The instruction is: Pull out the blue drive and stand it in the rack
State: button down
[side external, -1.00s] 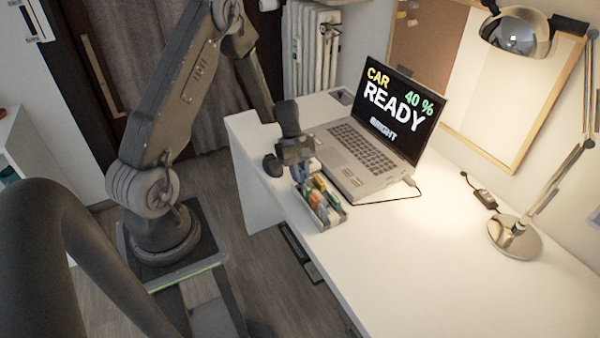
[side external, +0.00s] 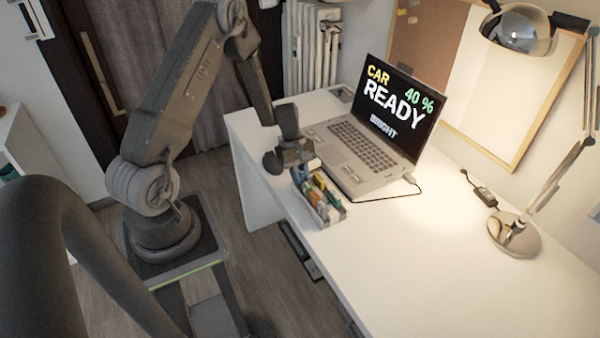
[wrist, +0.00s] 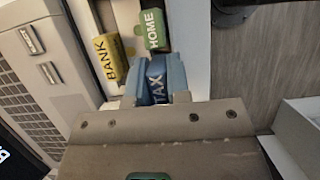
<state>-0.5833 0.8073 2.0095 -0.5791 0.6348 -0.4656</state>
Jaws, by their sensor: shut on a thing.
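My gripper (side external: 302,166) is shut on a blue drive marked TAX (wrist: 157,82), its fingers on either side of it in the wrist view. The rack (side external: 332,219) stands at the desk's front edge, beside the laptop, and holds several coloured drives. My gripper is at the rack's far end. In the wrist view a yellow drive marked BANK (wrist: 106,58) and a green drive marked HOME (wrist: 152,30) stand just beyond the blue one. The blue drive's lower end is hidden, so I cannot tell whether it touches the rack floor.
The open laptop (side external: 362,150) stands close behind the rack, with a cable plugged into its right side. A desk lamp (side external: 515,235) stands at the right. The white desk (side external: 410,270) is clear in front of the lamp. The floor drops away beyond the desk edge.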

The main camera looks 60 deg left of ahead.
jog(key=shift+f, duration=0.55)
jog(key=c, duration=1)
grip_release()
jog(key=shift+r, duration=0.1)
jog(key=v, duration=1.3)
jog(key=shift+a+r, duration=0.15)
jog(key=shift+r, duration=0.15)
